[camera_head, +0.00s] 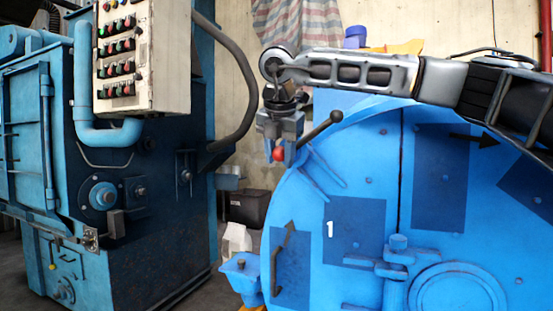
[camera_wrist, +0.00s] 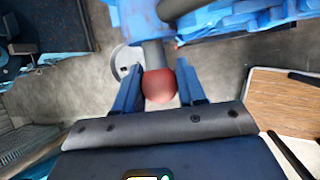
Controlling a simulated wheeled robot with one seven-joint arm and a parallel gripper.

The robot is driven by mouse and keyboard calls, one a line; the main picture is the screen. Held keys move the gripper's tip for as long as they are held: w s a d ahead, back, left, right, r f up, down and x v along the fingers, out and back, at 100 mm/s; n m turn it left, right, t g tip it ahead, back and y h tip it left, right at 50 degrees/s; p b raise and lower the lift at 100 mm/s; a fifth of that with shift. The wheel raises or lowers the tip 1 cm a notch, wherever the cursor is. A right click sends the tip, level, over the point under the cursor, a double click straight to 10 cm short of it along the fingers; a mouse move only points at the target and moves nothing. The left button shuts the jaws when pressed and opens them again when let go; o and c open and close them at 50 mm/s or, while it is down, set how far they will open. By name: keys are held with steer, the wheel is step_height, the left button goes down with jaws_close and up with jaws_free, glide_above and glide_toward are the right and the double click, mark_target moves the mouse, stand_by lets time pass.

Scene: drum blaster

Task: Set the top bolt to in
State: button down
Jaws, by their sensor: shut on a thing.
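A red ball knob (camera_head: 278,154) sits at the upper left edge of the big round blue drum door (camera_head: 355,225). In the wrist view the red knob (camera_wrist: 159,88) is on the end of a grey rod (camera_wrist: 153,54) that runs into blue metal; I take it to be the top bolt's handle. My gripper (camera_head: 279,150) points down over the knob, with one finger on each side. My gripper (camera_wrist: 158,84) is shut on it in the wrist view. The bolt's seat is mostly hidden, so I cannot tell how far in it is.
A dark lever with a ball end (camera_head: 320,130) stands just right of my gripper. A blue machine (camera_head: 130,190) with a white button panel (camera_head: 140,55) is at left. A dark box (camera_head: 248,207) lies on the floor between.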

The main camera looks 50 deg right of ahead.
steer(key=shift+s+d+f, duration=0.1)
steer(key=shift+s+f, duration=0.05)
steer(key=c, duration=0.7)
jaws_free()
